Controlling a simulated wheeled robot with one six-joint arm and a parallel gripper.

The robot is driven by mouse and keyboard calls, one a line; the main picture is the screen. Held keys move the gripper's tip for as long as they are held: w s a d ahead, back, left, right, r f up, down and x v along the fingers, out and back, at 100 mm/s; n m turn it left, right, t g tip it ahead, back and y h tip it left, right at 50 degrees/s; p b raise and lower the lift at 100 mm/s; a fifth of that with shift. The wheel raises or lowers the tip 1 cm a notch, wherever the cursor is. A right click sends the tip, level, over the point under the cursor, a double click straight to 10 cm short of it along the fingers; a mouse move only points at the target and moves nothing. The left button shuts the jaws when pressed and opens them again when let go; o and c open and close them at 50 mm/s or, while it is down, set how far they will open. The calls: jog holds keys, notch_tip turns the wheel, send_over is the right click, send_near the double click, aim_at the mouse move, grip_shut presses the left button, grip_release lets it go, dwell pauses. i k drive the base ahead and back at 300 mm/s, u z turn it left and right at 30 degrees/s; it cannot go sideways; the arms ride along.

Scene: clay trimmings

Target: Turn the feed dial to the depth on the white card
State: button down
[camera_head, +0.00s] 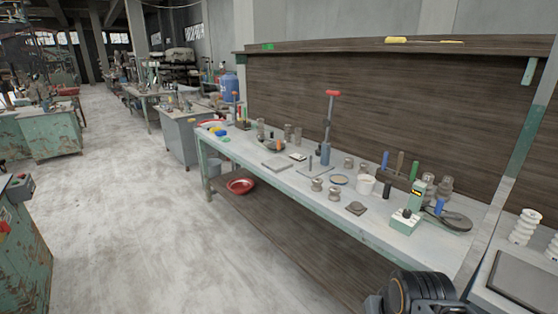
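A small pale box with green edges (405,221) stands near the front right of the long workbench, with a small dark knob on top that may be the feed dial (407,213). Its marks are too small to read. A dark part of my arm shows at the bottom right; my gripper's fingers do not show.
A red bowl (240,186) sits on the lower shelf. The floor (130,220) to the left is clear.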

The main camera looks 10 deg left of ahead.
aim_at(407, 213)
jog(key=u, duration=0.7)
jog(key=i, duration=0.7)
jog(key=u, duration=0.7)
jog(key=i, duration=1.55)
jog(key=z, duration=1.3)
jog(key=i, duration=0.45)
jog(key=z, duration=0.95)
jog(key=k, duration=1)
jog(key=z, duration=1.45)
jog(key=i, duration=0.85)
jog(key=u, duration=0.5)
